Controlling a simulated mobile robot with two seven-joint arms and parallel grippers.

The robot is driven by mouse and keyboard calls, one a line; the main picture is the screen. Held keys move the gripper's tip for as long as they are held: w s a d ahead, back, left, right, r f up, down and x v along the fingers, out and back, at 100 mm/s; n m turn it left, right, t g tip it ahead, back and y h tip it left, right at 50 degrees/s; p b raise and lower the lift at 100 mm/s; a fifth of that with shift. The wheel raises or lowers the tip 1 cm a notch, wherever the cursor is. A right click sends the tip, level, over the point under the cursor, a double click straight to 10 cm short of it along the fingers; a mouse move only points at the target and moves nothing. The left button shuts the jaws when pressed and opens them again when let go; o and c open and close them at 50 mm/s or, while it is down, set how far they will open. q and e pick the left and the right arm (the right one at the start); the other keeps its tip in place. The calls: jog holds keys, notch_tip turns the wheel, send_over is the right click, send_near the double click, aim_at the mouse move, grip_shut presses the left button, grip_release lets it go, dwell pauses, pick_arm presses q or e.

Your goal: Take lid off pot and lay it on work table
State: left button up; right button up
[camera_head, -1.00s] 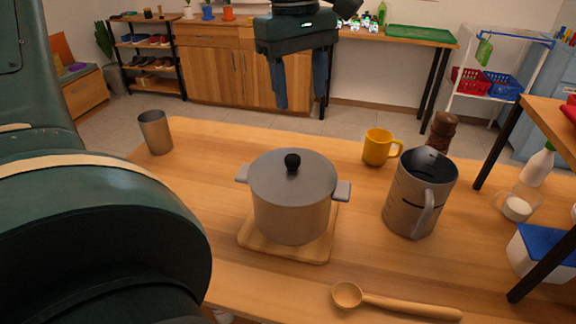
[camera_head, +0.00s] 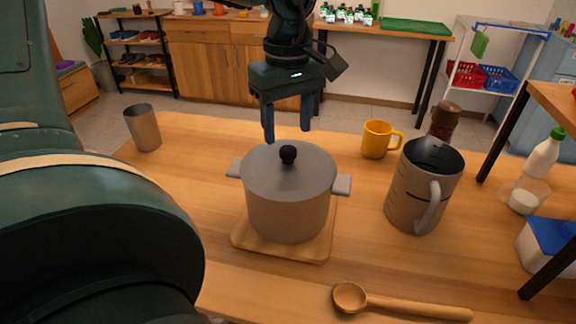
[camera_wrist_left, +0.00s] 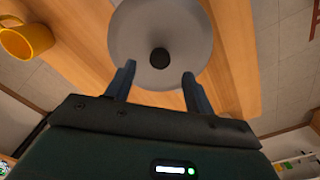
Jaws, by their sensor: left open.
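The grey pot (camera_head: 288,212) stands on a wooden board (camera_head: 262,246) on the wooden work table (camera_head: 190,215). Its grey lid (camera_head: 262,172) is on it, with a black knob (camera_head: 288,155) in the middle. My left gripper (camera_head: 288,138) is open and empty, fingers pointing down, just behind and above the lid. In the left wrist view the open fingers (camera_wrist_left: 158,78) point towards the lid (camera_wrist_left: 135,40), and the knob (camera_wrist_left: 159,58) shows just beyond the gap between the fingertips. My right gripper is not in view.
A metal jug (camera_head: 405,205) and a yellow mug (camera_head: 376,140) stand right of the pot. A metal cup (camera_head: 143,128) is at the back left. A wooden spoon (camera_head: 400,305) lies in front. Table left of the pot is clear.

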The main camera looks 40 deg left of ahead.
aim_at(288, 148)
pick_arm(q)
jog(key=shift+f, duration=2)
jog(key=shift+c, duration=0.5)
grip_shut()
